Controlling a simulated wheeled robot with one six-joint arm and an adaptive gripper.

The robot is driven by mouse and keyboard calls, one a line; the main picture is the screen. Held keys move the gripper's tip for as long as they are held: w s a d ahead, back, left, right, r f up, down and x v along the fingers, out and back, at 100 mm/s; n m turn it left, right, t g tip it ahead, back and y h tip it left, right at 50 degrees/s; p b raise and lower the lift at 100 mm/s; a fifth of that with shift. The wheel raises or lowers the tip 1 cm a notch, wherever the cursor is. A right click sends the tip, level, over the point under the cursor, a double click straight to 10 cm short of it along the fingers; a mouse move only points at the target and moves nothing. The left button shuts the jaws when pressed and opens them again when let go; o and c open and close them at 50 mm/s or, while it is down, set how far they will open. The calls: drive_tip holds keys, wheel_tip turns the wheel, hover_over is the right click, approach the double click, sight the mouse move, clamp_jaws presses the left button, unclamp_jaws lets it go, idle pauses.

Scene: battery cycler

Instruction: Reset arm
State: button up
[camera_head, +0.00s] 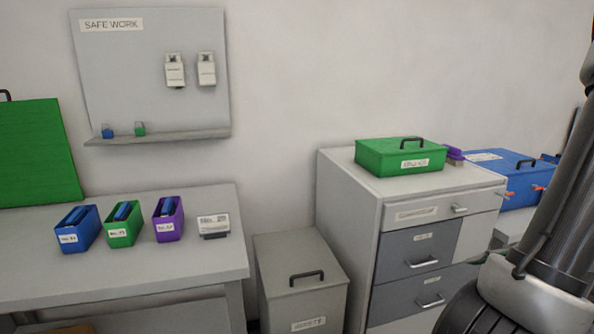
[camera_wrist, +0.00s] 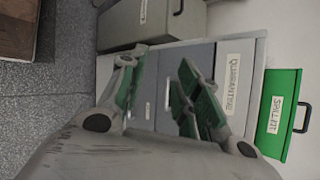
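My gripper (camera_wrist: 158,66) shows in the wrist view with its two green-padded fingers apart. Nothing is between them; the cabinet's drawer fronts show through the gap. The wrist view is turned on its side, and the gripper is in front of the grey drawer cabinet (camera_wrist: 255,60). In the head view, my dark arm rises along the right edge, and the gripper itself is out of that picture.
The cabinet (camera_head: 345,205) carries a green spill kit box (camera_head: 375,158). A grey lidded bin (camera_head: 290,265) stands left of it. The table (camera_head: 200,265) holds blue, green and purple holders. A blue box (camera_head: 515,185) is at the right. Floor (camera_wrist: 60,105) shows clear in the wrist view.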

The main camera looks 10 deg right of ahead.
drive_tip(key=s+a+r+n+g+h, duration=0.1)
drive_tip(key=s+a+r+n+g, duration=0.3)
drive_tip(key=a+n+g, duration=0.15)
drive_tip(key=w+a+r+n+t+h, duration=0.1)
drive_tip(key=a+r+n+h, duration=0.1)
drive_tip(key=a+r+n, duration=0.2)
drive_tip(key=w+a+r+n+t+h, duration=0.1)
drive_tip(key=w+a+r+n+h, duration=0.1)
drive_tip(key=a+r+n, duration=0.3)
wheel_tip(320, 180, up, 4)
drive_tip(key=n+h, duration=0.1)
drive_tip(key=n, duration=0.1)
drive_tip(key=shift+r+n+h, duration=0.25)
drive_tip(key=shift+n+h, duration=0.05)
drive_tip(key=shift+n, duration=0.05)
